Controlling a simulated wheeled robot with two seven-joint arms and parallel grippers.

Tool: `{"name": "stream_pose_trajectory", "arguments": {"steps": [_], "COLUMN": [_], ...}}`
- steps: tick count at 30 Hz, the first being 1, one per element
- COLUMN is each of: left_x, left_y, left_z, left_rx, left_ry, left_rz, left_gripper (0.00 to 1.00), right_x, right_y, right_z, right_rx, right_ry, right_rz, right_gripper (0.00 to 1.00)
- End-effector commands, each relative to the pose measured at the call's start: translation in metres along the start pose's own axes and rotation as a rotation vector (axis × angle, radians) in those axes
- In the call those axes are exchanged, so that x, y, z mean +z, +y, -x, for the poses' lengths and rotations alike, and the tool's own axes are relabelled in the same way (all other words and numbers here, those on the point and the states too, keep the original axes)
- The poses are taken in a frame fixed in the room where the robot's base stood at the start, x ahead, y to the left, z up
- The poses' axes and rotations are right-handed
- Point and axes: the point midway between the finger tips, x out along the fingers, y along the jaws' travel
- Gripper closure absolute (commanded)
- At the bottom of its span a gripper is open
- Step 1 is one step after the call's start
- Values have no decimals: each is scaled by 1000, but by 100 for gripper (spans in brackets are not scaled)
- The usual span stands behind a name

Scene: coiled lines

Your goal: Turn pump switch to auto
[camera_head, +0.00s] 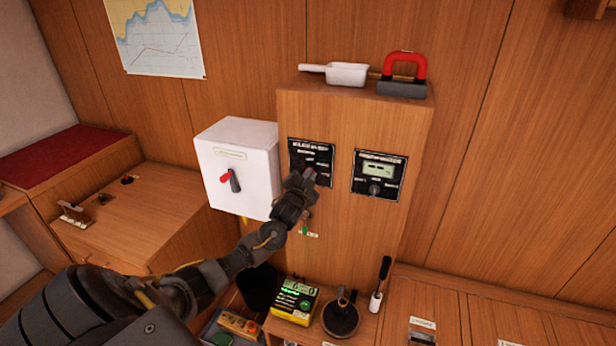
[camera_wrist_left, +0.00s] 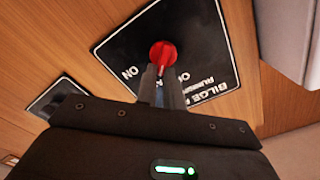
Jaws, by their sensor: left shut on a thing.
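The bilge pump panel (camera_head: 297,150) is a black plate with white lettering on the front of the wooden cabinet. In the left wrist view the panel (camera_wrist_left: 203,30) appears turned over, with "BILGE", "ON" and part of another label readable. Its red knob (camera_wrist_left: 162,50) shows there at the fingertips. My left gripper (camera_head: 311,176) reaches up to the panel and covers its lower part in the head view. In the wrist view the left gripper (camera_wrist_left: 161,78) is shut on the red knob. The knob's exact pointing direction is hard to tell. My right gripper is not in view.
A second panel (camera_head: 380,175) with a small display sits to the right. A white box (camera_head: 237,150) with a red and black handle protrudes on the left. A white scoop (camera_head: 347,74) and a red-handled tool (camera_head: 405,72) lie on top. Several items crowd the shelf below.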

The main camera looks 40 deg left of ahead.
Motion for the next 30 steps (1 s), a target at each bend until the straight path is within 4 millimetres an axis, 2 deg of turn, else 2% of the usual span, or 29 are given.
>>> {"name": "stream_pose_trajectory", "arguments": {"steps": [5,6,11,19,22,26,30], "left_x": [-1,-1,0,0,1,2,2], "left_y": [-2,-2,-1,0,1,2,2], "left_z": [0,0,0,1,6,25,53], "left_rx": [-4,-4,-3,-1,0,1,1], "left_ry": [2,2,1,1,2,2,2], "left_rz": [1,1,1,1,1,2,3], "left_gripper": [100,88,69,69,69,69,69], "right_x": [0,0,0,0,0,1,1], "right_y": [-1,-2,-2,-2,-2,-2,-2], "right_z": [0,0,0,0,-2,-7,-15], "right_rx": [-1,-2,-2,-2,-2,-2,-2], "right_ry": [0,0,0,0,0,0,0], "right_rz": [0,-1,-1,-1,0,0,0], "right_gripper": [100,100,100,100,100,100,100]}}
